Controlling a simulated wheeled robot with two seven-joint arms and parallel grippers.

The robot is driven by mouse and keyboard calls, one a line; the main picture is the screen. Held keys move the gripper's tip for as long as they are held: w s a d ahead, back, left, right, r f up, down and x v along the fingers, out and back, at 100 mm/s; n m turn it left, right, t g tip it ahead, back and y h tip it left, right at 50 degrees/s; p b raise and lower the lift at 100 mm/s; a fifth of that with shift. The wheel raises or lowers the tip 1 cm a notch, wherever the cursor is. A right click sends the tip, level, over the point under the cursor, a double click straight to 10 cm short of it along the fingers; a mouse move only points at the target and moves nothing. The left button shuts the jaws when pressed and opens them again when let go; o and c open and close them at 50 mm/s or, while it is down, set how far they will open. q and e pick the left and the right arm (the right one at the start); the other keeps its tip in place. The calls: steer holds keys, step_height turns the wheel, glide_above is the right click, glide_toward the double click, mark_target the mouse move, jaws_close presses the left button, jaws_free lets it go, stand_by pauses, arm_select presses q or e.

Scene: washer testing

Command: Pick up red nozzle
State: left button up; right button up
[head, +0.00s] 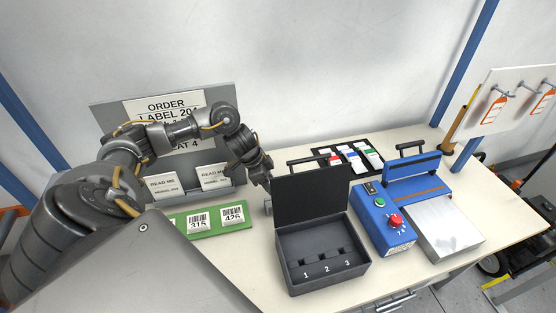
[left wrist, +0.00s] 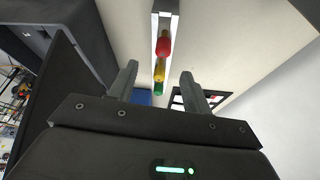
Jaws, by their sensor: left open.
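In the left wrist view, a red nozzle (left wrist: 164,47) sits in a narrow grey holder (left wrist: 154,28), in line with a yellow nozzle (left wrist: 160,73) and a green one (left wrist: 158,88). My left gripper (left wrist: 159,69) is open and empty. Its fingers appear on either side of the row, with the red nozzle beyond the fingertips. In the head view my left gripper (head: 266,181) is beside the raised lid of a black case (head: 312,197). I cannot make out the nozzles in the head view. My right gripper is not in view.
The case has slots numbered 1, 2 and 3. A blue machine (head: 391,222) with a red knob stands to its right. A black tray (head: 321,166) of colour-marked packets lies behind. A green card strip (head: 213,231) and a grey label stand (head: 237,113) are at left.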

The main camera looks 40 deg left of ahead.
arm_select(q)
steer(key=x, duration=0.2)
steer(key=p+x, duration=0.1)
steer(key=x, duration=0.4)
steer(key=shift+a+f+p, duration=0.15)
steer(key=shift+a+p, duration=0.1)
steer(key=shift+p, duration=0.15)
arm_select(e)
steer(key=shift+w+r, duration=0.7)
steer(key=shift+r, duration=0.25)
arm_select(q)
steer(key=shift+c, duration=0.3)
jaws_close()
